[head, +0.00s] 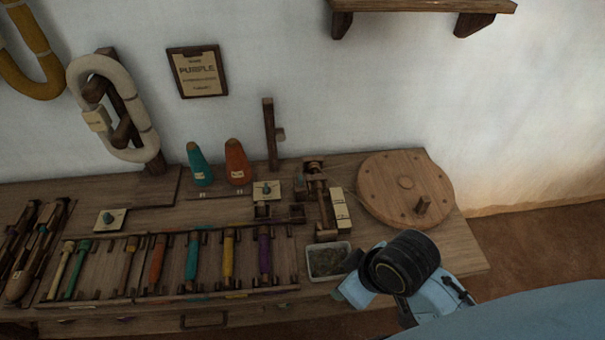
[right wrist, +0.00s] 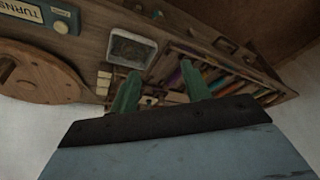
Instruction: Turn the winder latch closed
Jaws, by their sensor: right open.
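The winder (head: 316,190) is a small dark wooden mechanism on the bench, left of the big round wooden wheel (head: 405,187). Cream blocks (head: 340,210) sit along its right side and also show in the right wrist view (right wrist: 103,84). I cannot make out which small part is the latch or how it is turned. My right gripper (right wrist: 160,88) is open, its two green fingers apart with nothing held between them. My left gripper is not in view.
A grey-rimmed tray (head: 328,262) stands at the bench front, close to my right arm. A rack of several coloured bobbins (head: 190,260) fills the left. Teal and orange cones (head: 237,162) and an upright post (head: 270,135) stand behind. A TURNS box (right wrist: 45,15) shows beyond the wheel.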

